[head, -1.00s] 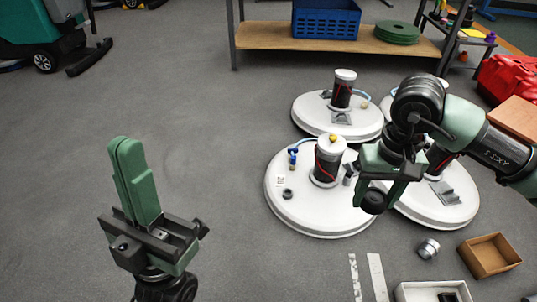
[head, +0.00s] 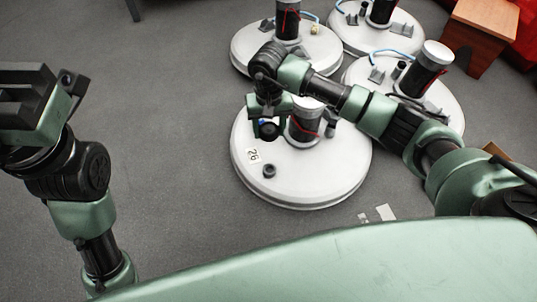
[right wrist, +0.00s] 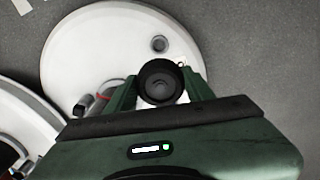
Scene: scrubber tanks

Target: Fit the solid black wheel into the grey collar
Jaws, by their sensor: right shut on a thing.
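My right gripper (head: 267,126) is shut on the solid black wheel (head: 269,131) and holds it above the nearest white round tank top (head: 310,180). The wheel (right wrist: 161,82) sits between the green fingers in the right wrist view. The grey collar (head: 269,171) is a small dark-holed ring on the front left of that top, near a "26" label. It also shows in the right wrist view (right wrist: 159,44), beyond the wheel and apart from it; the collar looks empty. My left gripper (head: 30,100) is at the left edge, away from the tanks; its jaws are unclear.
A black cylinder with a red cord (head: 306,122) stands on the same top, just right of my right gripper. Several similar white tanks (head: 400,30) stand behind and to the right. A wooden box-like stand (head: 480,30) is at the upper right. The floor at left is clear.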

